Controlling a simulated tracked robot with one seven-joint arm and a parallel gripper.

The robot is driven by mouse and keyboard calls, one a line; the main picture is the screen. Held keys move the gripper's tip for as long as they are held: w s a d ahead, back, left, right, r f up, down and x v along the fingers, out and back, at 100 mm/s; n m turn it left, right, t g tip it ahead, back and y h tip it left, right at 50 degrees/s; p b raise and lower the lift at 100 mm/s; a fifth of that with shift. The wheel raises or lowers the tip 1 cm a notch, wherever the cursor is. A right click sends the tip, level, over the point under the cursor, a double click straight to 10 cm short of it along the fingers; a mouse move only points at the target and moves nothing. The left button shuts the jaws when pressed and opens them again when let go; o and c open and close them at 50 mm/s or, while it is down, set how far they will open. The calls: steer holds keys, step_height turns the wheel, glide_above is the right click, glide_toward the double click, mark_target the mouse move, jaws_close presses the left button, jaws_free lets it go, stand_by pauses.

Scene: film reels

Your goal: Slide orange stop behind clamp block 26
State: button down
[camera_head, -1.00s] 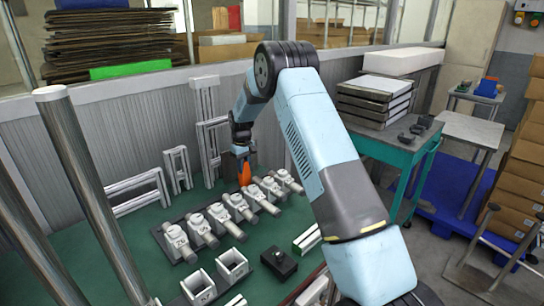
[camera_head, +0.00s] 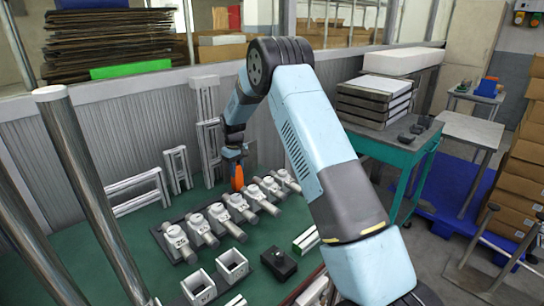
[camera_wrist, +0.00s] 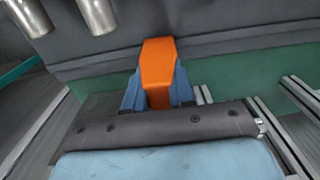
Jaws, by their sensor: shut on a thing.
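The orange stop (camera_head: 238,177) is in my gripper (camera_head: 235,158), upright behind the middle of the clamp block row. In the wrist view the orange stop (camera_wrist: 158,65) sits between the two blue fingers of my gripper (camera_wrist: 158,92), which are shut on it. The grey clamp blocks stand in a slanting row on a dark rail. The left-end block (camera_head: 180,243) carries a label that looks like 20; the other labels are too small to read, so I cannot tell which is 26. Whether the stop's lower end touches the table or rail is hidden.
The green table (camera_head: 130,250) also bears two open grey boxes (camera_head: 232,266) and a black block with a knob (camera_head: 279,263) in front of the row. Pale metal frames (camera_head: 176,168) stand along the ribbed back wall. Tall metal posts (camera_head: 90,190) rise at left.

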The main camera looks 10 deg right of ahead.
steer(key=s+a, duration=0.5)
steer(key=a, duration=0.3)
steer(key=s+a, duration=0.5)
steer(key=a, duration=0.4)
steer(key=shift+a, duration=0.2)
stand_by(1.4)
steer(key=s+a, duration=0.6)
steer(key=a, duration=0.5)
steer(key=shift+s, duration=0.15)
steer(key=c, duration=0.9)
jaws_free()
steer(key=shift+s, duration=0.1)
steer(key=shift+o, duration=0.2)
steer(key=shift+r, duration=0.1)
